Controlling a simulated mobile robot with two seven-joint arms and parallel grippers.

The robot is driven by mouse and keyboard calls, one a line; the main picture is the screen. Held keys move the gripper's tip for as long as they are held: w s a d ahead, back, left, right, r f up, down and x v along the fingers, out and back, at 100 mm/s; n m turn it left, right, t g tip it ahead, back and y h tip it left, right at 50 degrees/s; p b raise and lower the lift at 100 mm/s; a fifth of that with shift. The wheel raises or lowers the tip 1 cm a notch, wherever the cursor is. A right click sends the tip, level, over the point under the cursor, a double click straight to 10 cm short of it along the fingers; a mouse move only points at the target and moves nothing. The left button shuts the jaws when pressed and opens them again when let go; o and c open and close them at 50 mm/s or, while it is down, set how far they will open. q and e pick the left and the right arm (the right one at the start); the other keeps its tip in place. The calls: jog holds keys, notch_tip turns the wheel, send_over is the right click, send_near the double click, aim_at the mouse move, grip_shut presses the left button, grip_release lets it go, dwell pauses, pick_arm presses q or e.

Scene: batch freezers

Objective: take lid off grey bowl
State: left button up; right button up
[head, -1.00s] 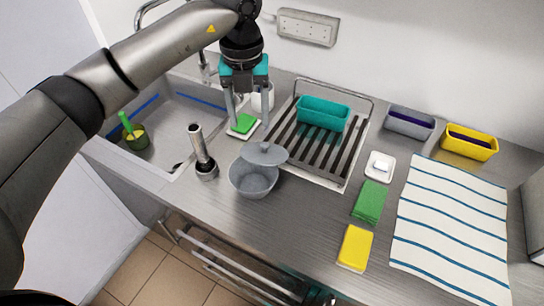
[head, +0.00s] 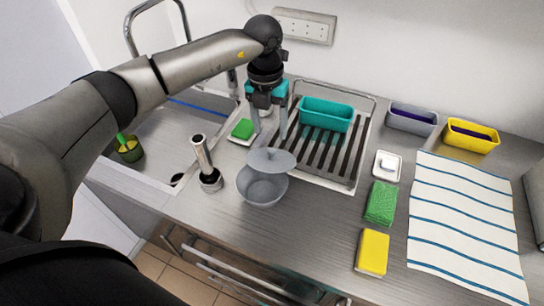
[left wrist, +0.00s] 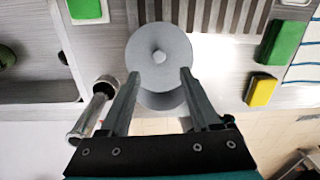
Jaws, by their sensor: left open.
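The grey bowl (head: 262,190) stands on the steel counter, left of the drying rack. Its round grey lid (head: 272,161) with a small knob lies over the back of the bowl, off-centre, so the front of the opening shows. In the left wrist view the lid (left wrist: 158,38) and its knob lie ahead of the fingers, with part of the bowl (left wrist: 163,101) below it. My left gripper (head: 270,134) is open and empty, pointing down above and behind the lid. In the left wrist view its fingertips (left wrist: 160,74) are spread on both sides of the lid's near edge. My right gripper is not discernible.
A metal cylinder on a dark base (head: 206,165) stands close left of the bowl. The slatted rack (head: 345,177) with a teal container (head: 326,115) is behind right. A sink (head: 170,150) is left; sponges (head: 381,203) and a striped towel (head: 465,220) are right.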

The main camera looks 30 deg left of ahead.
aim_at(272, 150)
pick_arm(q)
jog(key=f, duration=0.7)
jog(key=shift+w+f, duration=0.2)
jog(key=shift+w, duration=0.05)
grip_shut()
dwell(0.3)
